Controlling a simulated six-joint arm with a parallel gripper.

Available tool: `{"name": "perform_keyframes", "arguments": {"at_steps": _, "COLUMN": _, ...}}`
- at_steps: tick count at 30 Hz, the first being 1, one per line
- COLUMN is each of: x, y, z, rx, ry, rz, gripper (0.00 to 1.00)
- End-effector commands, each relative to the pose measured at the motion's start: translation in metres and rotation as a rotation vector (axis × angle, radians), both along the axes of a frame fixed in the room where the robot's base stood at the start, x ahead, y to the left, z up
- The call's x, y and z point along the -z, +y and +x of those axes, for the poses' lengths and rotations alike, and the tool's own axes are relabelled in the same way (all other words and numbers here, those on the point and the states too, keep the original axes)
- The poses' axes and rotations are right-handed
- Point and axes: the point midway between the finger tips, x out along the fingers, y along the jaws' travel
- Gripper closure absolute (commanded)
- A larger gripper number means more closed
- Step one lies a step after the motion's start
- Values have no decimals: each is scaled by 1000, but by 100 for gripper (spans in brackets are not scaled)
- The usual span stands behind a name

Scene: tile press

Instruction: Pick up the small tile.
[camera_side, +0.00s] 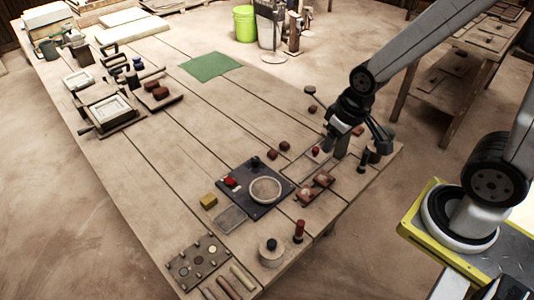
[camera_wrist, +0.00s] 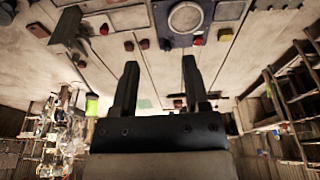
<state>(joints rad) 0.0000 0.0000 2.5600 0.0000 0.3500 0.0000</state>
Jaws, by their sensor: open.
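I cannot tell for certain which piece is the small tile. Several small red-brown pieces lie on the plank table, among them one left of my gripper (camera_side: 284,146) and one farther back (camera_side: 311,89). Similar pieces show in the wrist view, such as one near the top left (camera_wrist: 104,29). My gripper (camera_side: 357,148) is over the right end of the table, beside a shallow rectangular frame (camera_side: 290,170). In the wrist view my gripper (camera_wrist: 160,63) has its two fingers spread with nothing between them. The gripper partly hides what lies behind it.
A dark panel (camera_side: 246,198) with a round plate (camera_side: 265,190) lies left of my gripper. A yellow block (camera_side: 208,201) is beside it. A red-topped post (camera_side: 299,231) stands near the front. A green mat (camera_side: 209,66) lies farther back, with bare planks around it.

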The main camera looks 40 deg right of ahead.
Motion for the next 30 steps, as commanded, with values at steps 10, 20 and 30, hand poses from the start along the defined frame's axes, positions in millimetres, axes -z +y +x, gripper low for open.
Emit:
{"name": "perform_keyframes", "arguments": {"at_steps": 10, "x": 0, "y": 0, "z": 0, "rx": 0, "ry": 0, "rz": 0, "gripper": 16}}
{"name": "perform_keyframes", "arguments": {"at_steps": 20, "x": 1, "y": 0, "z": 1, "rx": 0, "ry": -2, "rz": 0, "gripper": 0}}
{"name": "perform_keyframes", "arguments": {"at_steps": 30, "x": 24, "y": -8, "z": 20, "rx": -13, "ry": -60, "rz": -15, "gripper": 0}}
